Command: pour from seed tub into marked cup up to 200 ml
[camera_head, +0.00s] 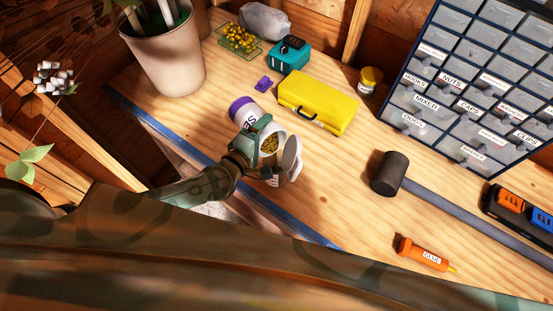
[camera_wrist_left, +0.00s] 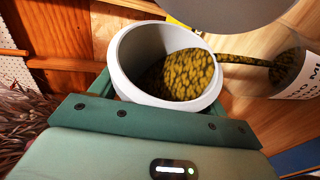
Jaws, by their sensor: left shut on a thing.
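The seed tub (camera_head: 243,108) is white with a purple end and a partly hidden label. My left gripper (camera_head: 256,143) is shut around it and holds it tipped, mouth toward the camera. Yellow-brown seeds show inside the tub's mouth in the left wrist view (camera_wrist_left: 122,62). A stream of seeds runs from its lip to a clear marked cup (camera_wrist_left: 291,72), where some seeds show behind the wall. The cup's label is cut off, and its fill level cannot be read. A pale disc, seemingly the tub's lid (camera_head: 291,155), stands beside the mouth. My right gripper is not in view.
A yellow toolbox (camera_head: 318,100) stands close behind the tub, with a teal box (camera_head: 289,55) farther back. A mallet (camera_head: 390,174) and an orange glue bottle (camera_head: 422,252) lie right. A plant pot (camera_head: 165,55) stands left. Blue tape (camera_head: 150,121) lines the bench's front edge.

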